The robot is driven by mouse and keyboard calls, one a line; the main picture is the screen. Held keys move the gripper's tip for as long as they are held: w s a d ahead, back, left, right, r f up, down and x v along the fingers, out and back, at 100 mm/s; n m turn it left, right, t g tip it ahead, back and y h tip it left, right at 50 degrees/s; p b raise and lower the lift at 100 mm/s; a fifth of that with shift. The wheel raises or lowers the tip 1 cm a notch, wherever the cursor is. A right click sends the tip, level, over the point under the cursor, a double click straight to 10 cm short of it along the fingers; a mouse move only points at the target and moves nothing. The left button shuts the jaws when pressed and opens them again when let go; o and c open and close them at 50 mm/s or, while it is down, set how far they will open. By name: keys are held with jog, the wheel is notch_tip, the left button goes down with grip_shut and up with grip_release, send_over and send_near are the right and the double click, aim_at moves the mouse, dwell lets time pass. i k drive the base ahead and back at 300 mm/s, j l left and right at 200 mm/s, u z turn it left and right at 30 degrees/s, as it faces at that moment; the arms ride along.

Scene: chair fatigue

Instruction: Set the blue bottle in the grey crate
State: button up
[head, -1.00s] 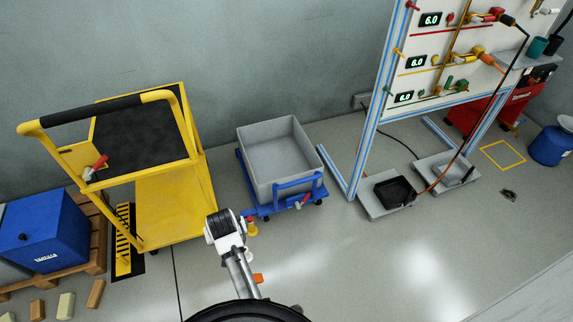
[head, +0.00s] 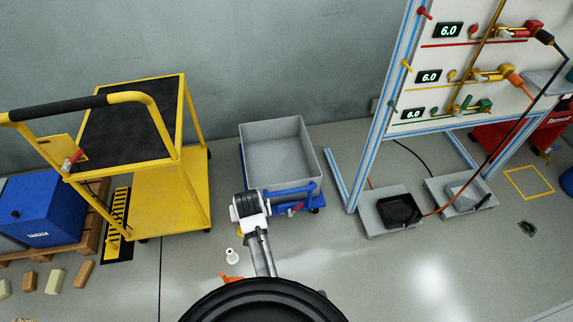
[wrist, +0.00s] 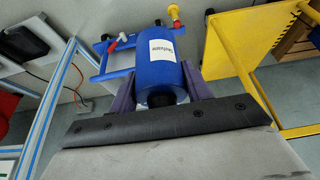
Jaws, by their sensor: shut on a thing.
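The blue bottle (wrist: 160,68) has a white label and a dark end, and sits between the purple fingers of my gripper (wrist: 162,88) in the wrist view. The gripper is shut on it. In the head view, my white and black wrist (head: 250,208) is at the front left corner of the grey crate; the fingers and the bottle cannot be made out there. The grey crate (head: 312,150) is open-topped, looks empty, and stands on a blue trolley (head: 318,201). The trolley's blue rail and red lever show behind the bottle in the wrist view.
A yellow cart (head: 182,200) stands left of the crate. A test frame (head: 368,120) with gauges stands to the right, with grey trays (head: 372,222) and a hose at its foot. A blue box (head: 40,215) is on a pallet at far left.

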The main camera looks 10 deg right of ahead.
aim_at(279, 173)
jog(key=i+l, duration=0.25)
jog(key=l, duration=0.15)
jog(key=i+l, duration=0.2)
jog(key=l, duration=0.2)
jog(key=i+l, duration=0.35)
jog(key=i, duration=0.15)
jog(key=i+l, duration=0.4)
jog(key=i, duration=0.1)
